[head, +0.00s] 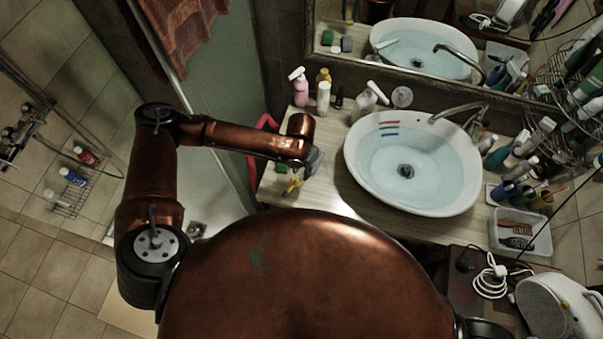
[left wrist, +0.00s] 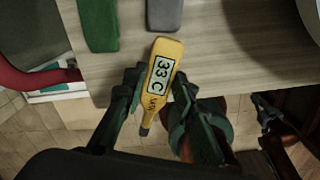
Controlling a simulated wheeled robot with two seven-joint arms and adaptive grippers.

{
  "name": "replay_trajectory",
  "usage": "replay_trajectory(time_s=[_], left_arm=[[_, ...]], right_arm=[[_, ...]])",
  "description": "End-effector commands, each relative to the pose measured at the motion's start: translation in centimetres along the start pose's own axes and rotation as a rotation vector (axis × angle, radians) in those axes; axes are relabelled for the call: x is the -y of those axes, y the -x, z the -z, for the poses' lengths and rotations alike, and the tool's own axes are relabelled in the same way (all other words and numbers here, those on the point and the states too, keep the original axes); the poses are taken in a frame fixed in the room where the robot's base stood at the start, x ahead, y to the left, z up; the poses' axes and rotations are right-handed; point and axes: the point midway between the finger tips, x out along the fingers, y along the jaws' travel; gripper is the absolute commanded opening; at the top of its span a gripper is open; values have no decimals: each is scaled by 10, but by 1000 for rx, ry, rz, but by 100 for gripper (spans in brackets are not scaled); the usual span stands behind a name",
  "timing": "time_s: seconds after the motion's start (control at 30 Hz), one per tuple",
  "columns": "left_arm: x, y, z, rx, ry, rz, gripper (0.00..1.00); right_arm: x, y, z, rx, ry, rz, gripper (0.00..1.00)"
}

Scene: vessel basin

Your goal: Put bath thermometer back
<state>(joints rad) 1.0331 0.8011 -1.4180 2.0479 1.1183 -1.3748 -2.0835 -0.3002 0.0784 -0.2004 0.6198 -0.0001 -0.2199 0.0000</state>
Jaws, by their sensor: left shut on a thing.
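The bath thermometer (left wrist: 160,80) is yellow with a white display reading 33 C. In the left wrist view my left gripper (left wrist: 157,88) is shut on it, with a dark finger on each side. The thermometer is at the counter's front edge in that view; its height above the counter is unclear. In the head view the thermometer (head: 293,186) shows as a small yellow shape below my left gripper (head: 303,170), left of the white basin (head: 458,203). The basin holds water, with several coloured strips near its upper left side. My right gripper is not in view.
A green block (left wrist: 98,22) and a grey block (left wrist: 164,12) lie on the wooden counter (head: 337,190). Bottles, including a pink spray bottle (head: 300,90), stand along the back. A clear tray (head: 520,241) and more bottles are right of the basin.

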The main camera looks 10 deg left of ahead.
Motion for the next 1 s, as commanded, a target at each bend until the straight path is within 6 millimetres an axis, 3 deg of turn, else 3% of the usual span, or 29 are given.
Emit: replay_trajectory(time_s=[0.37, 1.0], left_arm=[[-4, -36, -4, 0, 0, -2, 1], [-4, -49, -4, 1, -1, -1, 1]], right_arm=[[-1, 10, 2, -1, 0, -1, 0], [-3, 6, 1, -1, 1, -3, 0]])
